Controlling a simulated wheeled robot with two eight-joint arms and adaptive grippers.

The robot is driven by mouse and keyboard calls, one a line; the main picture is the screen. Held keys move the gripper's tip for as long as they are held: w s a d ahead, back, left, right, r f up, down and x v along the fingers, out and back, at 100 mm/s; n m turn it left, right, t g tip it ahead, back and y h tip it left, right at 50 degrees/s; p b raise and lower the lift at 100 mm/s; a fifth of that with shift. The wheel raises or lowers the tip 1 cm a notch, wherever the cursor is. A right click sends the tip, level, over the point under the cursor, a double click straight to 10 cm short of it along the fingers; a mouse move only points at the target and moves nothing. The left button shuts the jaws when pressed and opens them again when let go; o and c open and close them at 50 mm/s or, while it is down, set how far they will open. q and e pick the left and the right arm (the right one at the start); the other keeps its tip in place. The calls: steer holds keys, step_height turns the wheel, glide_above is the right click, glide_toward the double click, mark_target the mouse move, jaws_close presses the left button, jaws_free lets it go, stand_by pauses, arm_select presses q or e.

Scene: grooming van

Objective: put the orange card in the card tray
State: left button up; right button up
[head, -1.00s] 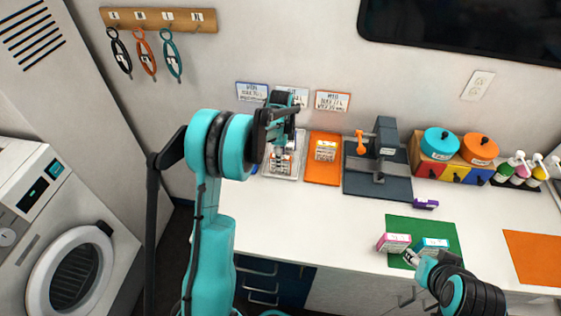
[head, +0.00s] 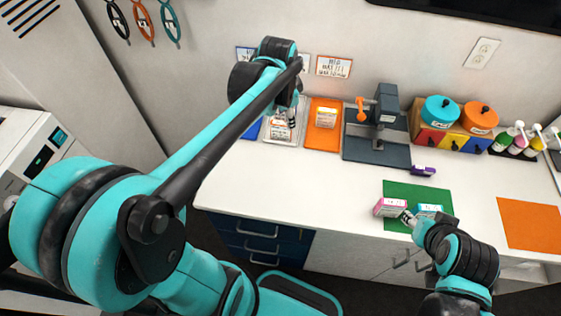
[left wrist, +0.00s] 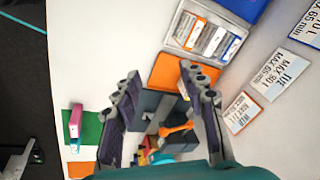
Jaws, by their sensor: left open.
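A card with an orange border (head: 326,117) lies on the orange mat (head: 322,143) on the counter. The card tray (head: 282,137) is a pale grey tray just left of that mat. In the left wrist view the tray (left wrist: 172,40) holds several small cards, one orange-edged (left wrist: 194,34), and the orange mat (left wrist: 170,72) is partly covered by my fingers. My left gripper (left wrist: 159,70) is open and empty above the counter near the mat and tray. My right gripper (head: 406,217) is beside a pink-and-white box (head: 389,207) on the green mat; its jaws are too small to read.
A dark grey press with an orange handle (head: 362,110) stands right of the orange mat. Coloured drawers with teal (head: 440,109) and orange (head: 479,117) tubs and several bottles follow. A purple item (head: 423,170) lies in front. The counter's front middle is clear.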

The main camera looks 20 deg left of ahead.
arm_select(q)
steer(key=s+d+f+n+t, duration=0.1)
steer(key=s+d+n+t, duration=0.1)
steer(key=s+n, duration=0.2)
steer(key=s+d+f+n+t, duration=0.1)
steer(key=s+d+n+t, duration=0.1)
steer(key=s, duration=0.8)
steer(key=shift+s+d+f+n, duration=0.2)
steer(key=shift+s+d+n, duration=0.3)
steer(key=shift+n, duration=0.7)
steer(key=shift+w, duration=0.1)
